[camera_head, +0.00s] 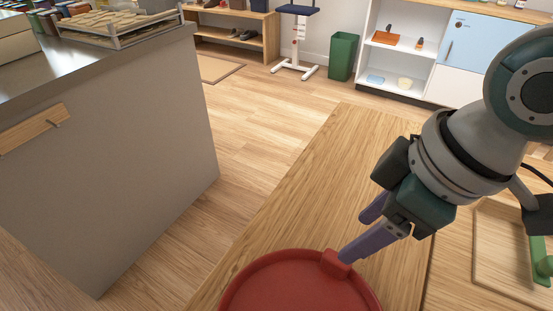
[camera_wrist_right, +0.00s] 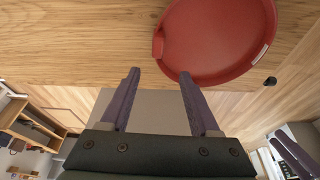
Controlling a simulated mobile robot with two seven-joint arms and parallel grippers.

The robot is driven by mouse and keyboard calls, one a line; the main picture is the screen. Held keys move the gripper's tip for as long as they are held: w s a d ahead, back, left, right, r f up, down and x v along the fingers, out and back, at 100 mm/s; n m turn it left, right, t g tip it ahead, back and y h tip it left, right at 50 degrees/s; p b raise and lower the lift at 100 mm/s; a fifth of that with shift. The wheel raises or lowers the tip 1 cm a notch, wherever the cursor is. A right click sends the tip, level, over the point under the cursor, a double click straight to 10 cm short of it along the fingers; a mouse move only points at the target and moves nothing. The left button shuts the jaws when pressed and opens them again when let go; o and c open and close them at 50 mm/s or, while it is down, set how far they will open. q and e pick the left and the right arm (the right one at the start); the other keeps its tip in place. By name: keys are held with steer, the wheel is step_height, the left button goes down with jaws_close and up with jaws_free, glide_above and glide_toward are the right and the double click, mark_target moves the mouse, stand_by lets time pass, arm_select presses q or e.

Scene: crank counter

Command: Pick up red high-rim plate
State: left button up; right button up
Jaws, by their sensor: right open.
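The red high-rim plate (camera_head: 298,287) lies on the wooden table at the bottom of the head view, cut off by the frame edge. A small red block-like tab (camera_head: 335,263) sticks up at its rim. My right gripper (camera_head: 357,236) is open above the table beside this tab. One finger overlaps the tab in the head view; contact cannot be told. In the right wrist view the plate (camera_wrist_right: 220,42) lies beyond the open fingers (camera_wrist_right: 159,74), with the tab between their directions. Purple finger-like parts (camera_wrist_right: 293,157) at the lower right there look like my left gripper.
The wooden table (camera_head: 345,150) is clear behind the plate. A wooden board (camera_head: 500,245) with a green object (camera_head: 545,265) lies to the right. A grey counter (camera_head: 120,150) stands left across open floor. A green bin (camera_head: 343,56) and shelves stand at the back.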

steer(key=shift+w+a+f, duration=0.1)
steer(key=shift+w+f, duration=0.3)
steer(key=shift+f, duration=0.3)
steer(key=f, duration=0.1)
steer(key=f+b, duration=0.1)
steer(key=f, duration=0.1)
steer(key=shift+s+a+f, duration=0.2)
steer(key=shift+s+a, duration=0.05)
steer(key=shift+a, duration=0.05)
steer(key=b+x, duration=0.1)
steer(key=x, duration=0.2)
steer(key=d+b+x, duration=0.1)
steer(key=x, duration=0.1)
steer(key=shift+w+a+f+b, duration=0.1)
steer(key=shift+w+f+b, duration=0.05)
steer(key=shift+f+b, duration=0.2)
arm_select(q)
steer(key=f, duration=0.4)
steer(key=shift+s+f, duration=0.25)
steer(key=shift+s, duration=0.05)
arm_select(e)
steer(key=shift+c, duration=0.4)
jaws_close()
